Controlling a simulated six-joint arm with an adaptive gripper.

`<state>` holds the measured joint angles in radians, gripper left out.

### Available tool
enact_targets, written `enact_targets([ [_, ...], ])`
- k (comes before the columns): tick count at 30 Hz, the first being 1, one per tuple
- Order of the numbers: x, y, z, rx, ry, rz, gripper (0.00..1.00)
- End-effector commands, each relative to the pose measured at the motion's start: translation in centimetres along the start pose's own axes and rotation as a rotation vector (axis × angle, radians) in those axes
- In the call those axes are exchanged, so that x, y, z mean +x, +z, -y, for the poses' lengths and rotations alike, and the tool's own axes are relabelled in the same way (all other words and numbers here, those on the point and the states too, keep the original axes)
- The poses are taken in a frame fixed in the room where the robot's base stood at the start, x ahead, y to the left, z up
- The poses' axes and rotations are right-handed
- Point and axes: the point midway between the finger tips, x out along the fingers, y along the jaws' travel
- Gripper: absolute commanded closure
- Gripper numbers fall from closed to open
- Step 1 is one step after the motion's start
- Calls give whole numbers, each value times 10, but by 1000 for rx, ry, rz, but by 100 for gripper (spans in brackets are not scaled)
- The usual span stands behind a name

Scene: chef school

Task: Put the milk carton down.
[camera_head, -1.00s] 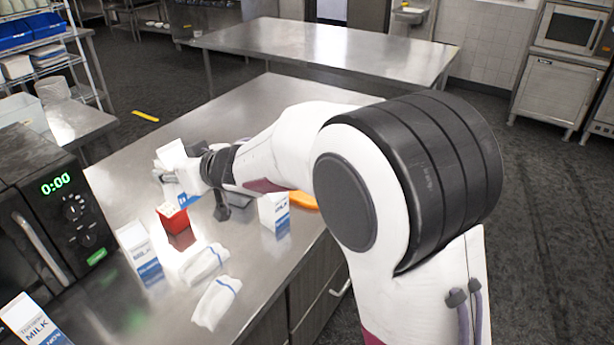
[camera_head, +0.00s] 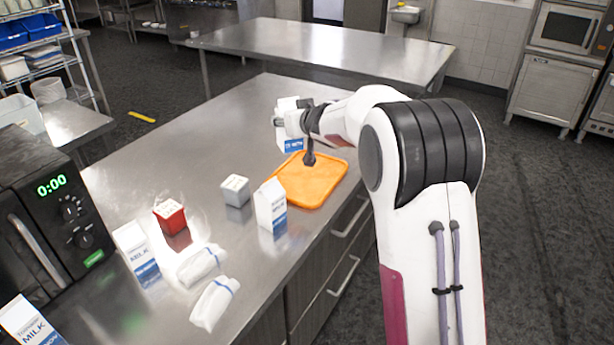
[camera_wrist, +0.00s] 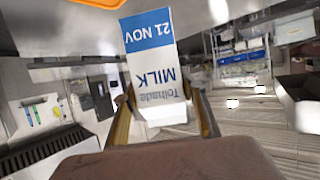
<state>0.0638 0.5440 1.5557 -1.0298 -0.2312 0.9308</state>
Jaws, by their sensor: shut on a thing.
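A white milk carton with a blue band (camera_head: 293,146) is in my gripper (camera_head: 284,121), at the far edge of the orange board (camera_head: 318,190) in the head view. The arm partly hides the carton there. The carton looks upright; I cannot tell whether its base touches anything. In the wrist view the carton (camera_wrist: 150,62) appears upside down, its label reading "MILK" and "21 NOV". The two fingers of my gripper (camera_wrist: 165,108) are shut on its sides.
Other milk cartons stand near the board (camera_head: 270,206), by the microwave (camera_head: 137,252) and at the lower left (camera_head: 30,322). A red box (camera_head: 171,217), a grey box (camera_head: 236,191) and two white packets (camera_head: 202,264) share the steel counter (camera_head: 190,150). The counter's far left is clear.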

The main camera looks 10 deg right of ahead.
Motion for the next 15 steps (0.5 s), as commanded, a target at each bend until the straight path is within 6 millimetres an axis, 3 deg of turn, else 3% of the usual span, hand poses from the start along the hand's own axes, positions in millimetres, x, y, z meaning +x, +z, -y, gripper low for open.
enact_targets([
  [3, 3, -2, -38, 22, 50, -5, 93],
  [9, 4, -3, -84, 49, 114, -9, 93],
  [12, 4, -2, -105, 61, 142, -10, 93],
  [15, 7, 4, -102, 61, 138, -9, 93],
])
